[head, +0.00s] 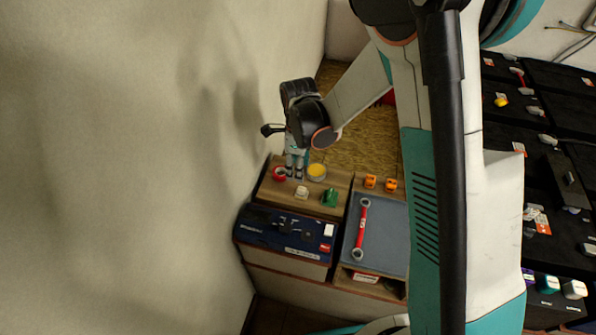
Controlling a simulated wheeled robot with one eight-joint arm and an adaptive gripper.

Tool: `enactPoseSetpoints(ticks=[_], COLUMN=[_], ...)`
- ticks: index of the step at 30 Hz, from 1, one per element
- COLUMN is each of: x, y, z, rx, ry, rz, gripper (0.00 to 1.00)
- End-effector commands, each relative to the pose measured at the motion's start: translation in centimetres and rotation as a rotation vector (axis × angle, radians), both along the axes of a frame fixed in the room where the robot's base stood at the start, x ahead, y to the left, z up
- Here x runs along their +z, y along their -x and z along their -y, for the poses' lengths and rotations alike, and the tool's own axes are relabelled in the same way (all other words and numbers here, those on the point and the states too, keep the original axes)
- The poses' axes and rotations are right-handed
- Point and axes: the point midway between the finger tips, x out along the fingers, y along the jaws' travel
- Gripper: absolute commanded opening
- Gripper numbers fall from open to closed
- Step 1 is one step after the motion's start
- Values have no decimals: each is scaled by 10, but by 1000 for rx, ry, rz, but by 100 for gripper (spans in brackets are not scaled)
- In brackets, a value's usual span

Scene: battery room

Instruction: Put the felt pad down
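My gripper (294,174) points down over the back of a wooden cabinet top (266,192), close to the beige wall. It is small and dark here, and I cannot tell whether its fingers are open or shut. I cannot make out a felt pad at the fingertips or on the cabinet top. A red ring-shaped item (279,173) is just left of the fingers, and a round yellow-topped tin (317,171) is just right of them.
A white piece (301,193) and a green piece (330,198) lie in front of the gripper. A dark blue case (270,228) stands in front. To the right, a red wrench (362,228) lies on a grey-blue mat (388,240), with two orange pieces (380,183) behind. Black batteries (555,120) fill the right.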

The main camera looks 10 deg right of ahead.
Motion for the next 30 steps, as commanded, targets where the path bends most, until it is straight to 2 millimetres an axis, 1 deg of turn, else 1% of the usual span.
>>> enactPoseSetpoints(ticks=[1,8,11,14,18,20,24,30], x=[5,12,20,40,75,89,121,160], y=[0,0,2,6,15,20,33,57], z=[0,1,4,10,22,28,40,58], rx=[0,4,38,113,271,340,504,736], ry=[0,-1,-2,-6,-5,-1,15,57], rz=[0,1,13,38,89,114,167,241], gripper=[48,48,48,48,48,48,48,48])
